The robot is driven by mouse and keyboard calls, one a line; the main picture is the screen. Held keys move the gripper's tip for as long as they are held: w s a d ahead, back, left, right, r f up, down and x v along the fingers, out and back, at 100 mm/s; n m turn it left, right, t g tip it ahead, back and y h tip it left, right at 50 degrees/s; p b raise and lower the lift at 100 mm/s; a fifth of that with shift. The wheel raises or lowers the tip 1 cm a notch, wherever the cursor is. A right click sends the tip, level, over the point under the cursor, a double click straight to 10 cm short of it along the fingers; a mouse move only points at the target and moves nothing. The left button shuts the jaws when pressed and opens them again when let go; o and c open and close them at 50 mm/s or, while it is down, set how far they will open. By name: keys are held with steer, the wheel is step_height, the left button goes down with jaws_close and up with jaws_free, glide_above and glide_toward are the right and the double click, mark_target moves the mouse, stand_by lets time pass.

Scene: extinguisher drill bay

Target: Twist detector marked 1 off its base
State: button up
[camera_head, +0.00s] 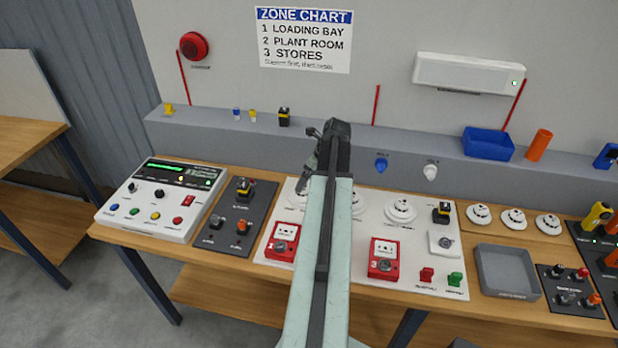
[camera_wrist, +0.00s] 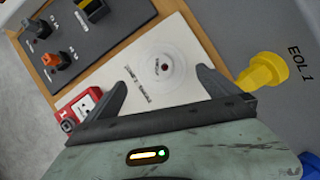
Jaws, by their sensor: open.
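The detector marked 1 (camera_wrist: 164,68) is a round white disc with a small dark red centre, on the white panel (camera_wrist: 145,32). It shows in the wrist view just beyond the fingertips; the small lettering beside it is hard to read. My gripper (camera_wrist: 161,80) is open, with one dark finger towards each side of the detector and nothing between them. The fingers look apart from it. In the head view my gripper (camera_head: 304,183) is over the left part of the panel, and my arm hides most of this detector.
A yellow knob (camera_wrist: 262,72) labelled EOL 1 sticks out near the right finger. A red call point (camera_head: 283,241) marked 1 stands in front on the panel. Another detector (camera_head: 400,210) and a red call point (camera_head: 384,258) marked 3 are to the right. A control panel (camera_head: 160,198) is left.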

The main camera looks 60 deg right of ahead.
mark_target(303, 192)
steer(key=b+x, duration=0.7)
steer(key=x, duration=0.1)
steer(key=shift+a, duration=0.1)
steer(key=shift+r, duration=0.15)
steer(key=shift+c, duration=0.3)
steer(key=c, duration=1.3)
steer(key=shift+n+y, duration=0.4)
steer(key=shift+n, duration=0.6)
steer(key=shift+n+y, duration=0.3)
steer(key=shift+n, duration=0.7)
